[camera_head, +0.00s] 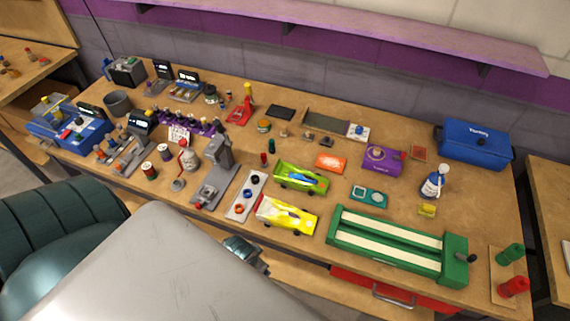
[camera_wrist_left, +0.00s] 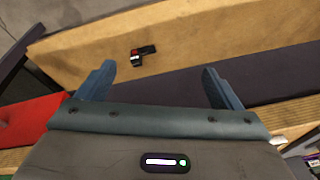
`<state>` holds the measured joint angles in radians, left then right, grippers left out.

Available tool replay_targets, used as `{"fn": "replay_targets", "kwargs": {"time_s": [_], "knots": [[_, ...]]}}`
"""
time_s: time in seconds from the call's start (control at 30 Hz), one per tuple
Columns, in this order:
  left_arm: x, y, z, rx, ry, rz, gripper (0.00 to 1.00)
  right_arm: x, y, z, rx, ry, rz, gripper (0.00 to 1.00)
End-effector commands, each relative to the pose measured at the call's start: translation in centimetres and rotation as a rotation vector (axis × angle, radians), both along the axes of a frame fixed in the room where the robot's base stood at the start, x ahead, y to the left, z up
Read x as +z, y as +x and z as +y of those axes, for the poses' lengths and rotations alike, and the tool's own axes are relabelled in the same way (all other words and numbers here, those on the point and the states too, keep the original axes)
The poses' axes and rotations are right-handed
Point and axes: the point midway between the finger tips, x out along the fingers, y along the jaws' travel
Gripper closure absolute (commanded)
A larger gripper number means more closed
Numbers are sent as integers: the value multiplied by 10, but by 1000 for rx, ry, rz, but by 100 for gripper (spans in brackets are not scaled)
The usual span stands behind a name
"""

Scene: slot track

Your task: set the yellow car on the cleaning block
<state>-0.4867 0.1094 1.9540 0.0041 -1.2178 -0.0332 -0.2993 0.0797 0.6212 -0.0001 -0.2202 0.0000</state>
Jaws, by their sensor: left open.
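The yellow car (camera_head: 287,215) sits on the wooden bench, near its front edge, just right of a pale strip with coloured rings. To its right stands a long green block (camera_head: 395,243) with two cream strips and a black knob, likely the cleaning block. The green car (camera_head: 300,178) is just behind the yellow car. My left gripper (camera_wrist_left: 158,84) is open and empty, its fingers spread wide in the left wrist view. In the head view only a small teal part of it shows, below the bench's front edge. My right gripper is not in view.
A grey stand (camera_head: 216,172) is to the left. A red drawer (camera_head: 390,292) is under the bench front.

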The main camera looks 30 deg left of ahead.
Motion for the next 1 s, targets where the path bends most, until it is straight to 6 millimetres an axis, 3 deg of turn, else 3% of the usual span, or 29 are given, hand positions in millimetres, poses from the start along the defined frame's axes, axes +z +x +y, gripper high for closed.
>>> {"fn": "replay_targets", "kwargs": {"time_s": [0.03, 0.1, 0.2, 0.3, 0.47, 0.8, 1.0], "knots": [[32, 5, -2, -18, 3, -10, 13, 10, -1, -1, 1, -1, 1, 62], [67, 9, -4, -54, 10, -9, 13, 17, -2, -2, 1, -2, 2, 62], [114, 18, -8, -146, 28, 4, 13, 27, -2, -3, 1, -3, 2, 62], [144, 31, -9, -280, 52, 38, 13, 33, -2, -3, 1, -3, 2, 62], [165, 58, -9, -516, 84, 105, 13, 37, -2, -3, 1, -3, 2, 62], [187, 135, -5, -1081, 94, 243, 13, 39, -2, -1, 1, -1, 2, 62], [190, 149, -4, -1206, 86, 269, 13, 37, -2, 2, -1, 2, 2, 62]]}}
